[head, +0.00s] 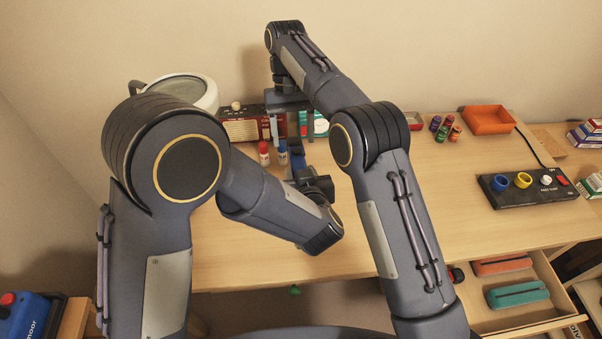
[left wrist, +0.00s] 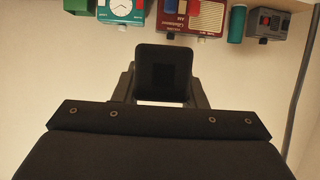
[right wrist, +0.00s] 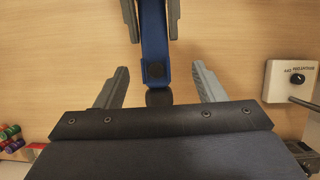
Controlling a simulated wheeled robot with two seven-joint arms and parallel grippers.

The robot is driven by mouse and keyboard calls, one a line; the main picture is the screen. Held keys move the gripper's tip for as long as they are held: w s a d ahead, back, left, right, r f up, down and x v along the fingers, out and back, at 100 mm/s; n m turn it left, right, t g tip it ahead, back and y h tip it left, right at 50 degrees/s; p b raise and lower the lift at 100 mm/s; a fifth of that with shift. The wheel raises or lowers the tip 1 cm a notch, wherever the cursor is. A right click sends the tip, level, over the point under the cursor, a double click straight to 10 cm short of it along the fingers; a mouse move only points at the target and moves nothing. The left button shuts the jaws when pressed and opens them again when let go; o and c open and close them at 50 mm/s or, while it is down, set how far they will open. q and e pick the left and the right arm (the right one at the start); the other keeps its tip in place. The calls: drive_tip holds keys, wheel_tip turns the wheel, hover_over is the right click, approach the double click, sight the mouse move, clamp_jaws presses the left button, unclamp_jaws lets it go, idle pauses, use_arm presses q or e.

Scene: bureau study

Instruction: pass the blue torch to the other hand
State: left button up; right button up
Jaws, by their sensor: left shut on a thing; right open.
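In the head view my right gripper (head: 291,125) hangs over the torch. In the left wrist view a dark square block (left wrist: 162,72) fills the grip.
An orange tray (head: 488,120) and black switch panel (head: 525,186) lie right. An open drawer (head: 510,315) juts out front right.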

drive_tip(key=shift+d+r, duration=0.1)
drive_tip(key=shift+r, duration=0.2)
use_arm(q)
drive_tip(key=shift+w, duration=0.1)
use_arm(e)
drive_tip(key=s+d+r+m+t+y, duration=0.1)
drive_tip(key=s+d+r+t+y, duration=0.1)
drive_tip(key=s+d+r, duration=0.45)
drive_tip(key=s+d+r+m+t+y, duration=0.1)
drive_tip(key=s+d+r+t+y, duration=0.15)
drive_tip(key=d, duration=0.75)
drive_tip(key=s+f+t, duration=0.2)
drive_tip(key=s+f, duration=0.2)
drive_tip(key=s, duration=0.7)
drive_tip(key=s+d+f+t, duration=0.1)
drive_tip(key=s+f+t, duration=0.2)
drive_tip(key=s, duration=0.9)
drive_tip(key=shift+d+f+m+t, duration=0.3)
drive_tip(key=shift+f+t, duration=0.05)
drive_tip(key=shift+f, duration=0.1)
